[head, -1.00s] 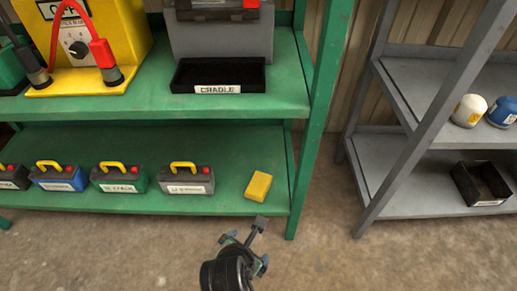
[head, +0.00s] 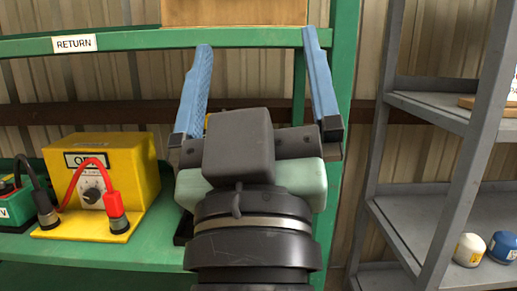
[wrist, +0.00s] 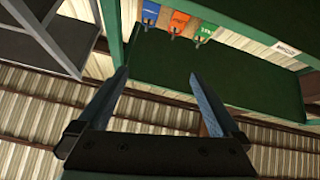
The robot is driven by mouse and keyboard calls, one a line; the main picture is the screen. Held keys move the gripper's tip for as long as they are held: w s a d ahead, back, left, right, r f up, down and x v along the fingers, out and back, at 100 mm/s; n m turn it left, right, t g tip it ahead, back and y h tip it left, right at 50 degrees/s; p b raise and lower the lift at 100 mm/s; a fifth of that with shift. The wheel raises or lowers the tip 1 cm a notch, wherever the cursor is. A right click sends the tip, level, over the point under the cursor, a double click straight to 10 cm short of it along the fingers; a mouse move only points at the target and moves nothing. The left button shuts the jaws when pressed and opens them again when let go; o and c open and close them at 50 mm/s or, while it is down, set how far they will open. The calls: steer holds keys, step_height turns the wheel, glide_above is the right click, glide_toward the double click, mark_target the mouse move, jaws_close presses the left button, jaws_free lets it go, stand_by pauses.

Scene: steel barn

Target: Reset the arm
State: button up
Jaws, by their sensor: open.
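My gripper (head: 258,95) is raised in the middle of the head view, in front of the green shelf unit (head: 345,100). Its two blue fingers point up and stand wide apart with nothing between them. In the wrist view my gripper (wrist: 165,95) is also open and empty, with the underside of a green shelf (wrist: 190,65) beyond the fingers. My wrist and gripper hide part of the green unit's middle shelf in the head view.
A yellow box (head: 140,170) with a dial and red and black leads stands left of my arm. A RETURN label (head: 74,43) marks the upper shelf. A grey rack (head: 425,210) at right holds a white container (head: 469,249) and a blue container (head: 501,247). Coloured tags (wrist: 178,22) hang from the green unit.

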steer(key=s+r+m+t, duration=0.2)
steer(key=s+r+m, duration=0.1)
steer(key=s+r, duration=0.2)
step_height(320, 180, up, 37)
steer(key=w+p, duration=0.1)
steer(key=p, duration=3.7)
steer(key=shift+w+r+n, duration=0.15)
steer(key=shift+r+n, duration=0.05)
steer(key=shift+n, duration=0.1)
steer(key=shift+d, duration=0.1)
